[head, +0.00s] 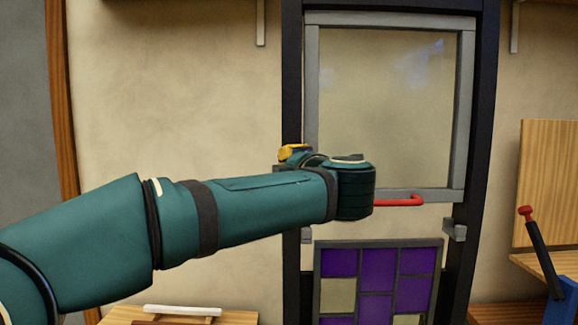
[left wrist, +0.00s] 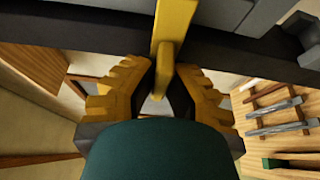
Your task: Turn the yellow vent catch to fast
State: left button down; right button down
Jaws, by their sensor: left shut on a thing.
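The yellow vent catch (left wrist: 174,28) shows in the left wrist view as a yellow bar crossing a dark frame rail and reaching down between my fingers. My left gripper (left wrist: 163,78) is shut on its lower end, with a yellow ribbed finger on either side. In the head view my left arm reaches in from the left, and its wrist hides most of the gripper and catch. A small yellow piece (head: 293,152) shows above the wrist at the dark left post; I cannot tell whether it is finger or catch. My right gripper is in neither view.
The grey-framed vent pane (head: 466,100) sits between dark posts, with a red handle (head: 402,201) at its bottom edge. A leaded panel with purple panes (head: 376,278) stands below. At right a dark lever with a red knob (head: 526,211) stands beside wooden boards (head: 550,180).

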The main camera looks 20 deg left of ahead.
pick_arm(q)
jog(key=shift+r, duration=0.1)
jog(key=c, duration=1)
grip_release()
jog(key=shift+a, duration=0.1)
jog(key=v, duration=1.2)
